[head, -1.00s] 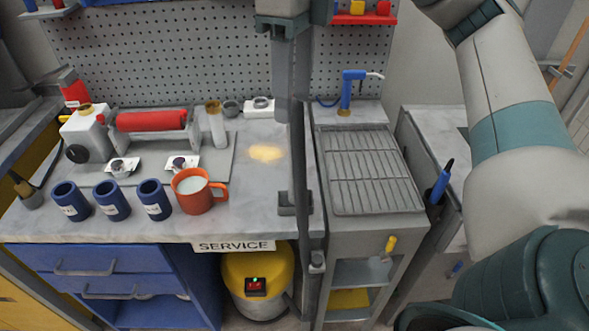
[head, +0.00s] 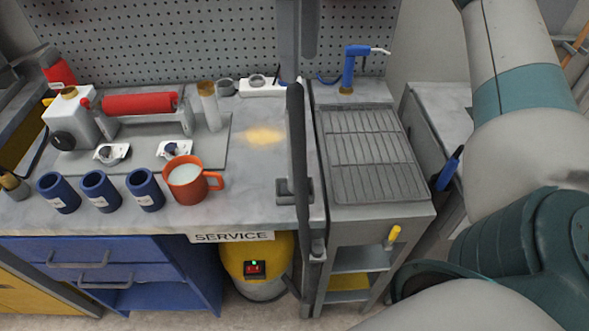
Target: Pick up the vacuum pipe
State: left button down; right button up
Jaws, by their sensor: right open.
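The vacuum pipe (head: 298,150) is a dark grey tube standing nearly upright at the right front of the bench. It passes a small grey holder on the bench edge and runs down beside the yellow vacuum (head: 259,253). My left gripper is not in view.
An orange mug (head: 188,182) with white liquid and several blue cups stand along the bench front. A red-roller coater (head: 140,104) sits behind them.

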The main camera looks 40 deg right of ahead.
aim_at(299, 107)
jog(key=shift+s+f, duration=0.1)
jog(key=shift+f, duration=0.65)
notch_tip(299, 107, down, 4)
jog(key=shift+f+p, duration=0.1)
jog(key=shift+p, duration=0.3)
notch_tip(299, 107, down, 5)
jog(key=shift+p, duration=0.6)
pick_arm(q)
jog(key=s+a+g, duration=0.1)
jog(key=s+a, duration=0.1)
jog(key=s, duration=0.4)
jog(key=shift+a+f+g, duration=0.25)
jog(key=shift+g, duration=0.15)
pick_arm(e)
jog(key=shift+f, duration=0.45)
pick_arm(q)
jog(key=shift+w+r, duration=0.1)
pick_arm(e)
jog(key=shift+a, duration=0.1)
